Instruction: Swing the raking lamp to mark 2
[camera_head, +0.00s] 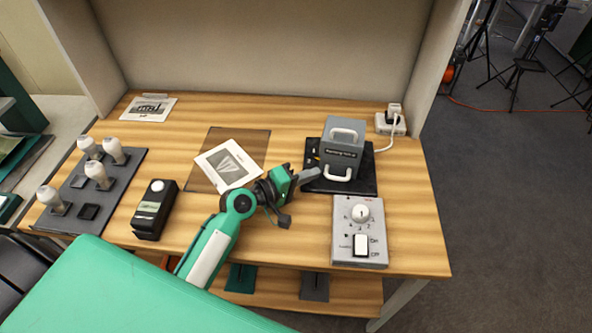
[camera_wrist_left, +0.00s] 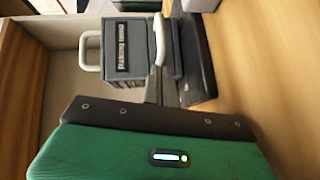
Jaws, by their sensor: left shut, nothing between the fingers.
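The raking lamp (camera_head: 343,152) is a grey box with a dark label and two white handles, one at the top and one low at the front. It stands on a black base plate (camera_head: 362,187) at the back right of the table. Small pale marks (camera_head: 312,155) show on the plate's left side; I cannot read their numbers. My left gripper (camera_head: 311,174) is shut and empty, with its tips at the lamp's lower left. In the left wrist view the lamp (camera_wrist_left: 135,50) is just beyond the fingers, close to a white handle (camera_wrist_left: 160,40); contact is unclear.
A grey control box (camera_head: 360,245) with a dial and switch stands in front of the lamp. A white cable runs to a socket (camera_head: 390,123). A print (camera_head: 228,165) lies left of my gripper. A black device (camera_head: 155,210) and several white-knobbed tools (camera_head: 98,173) stand further left.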

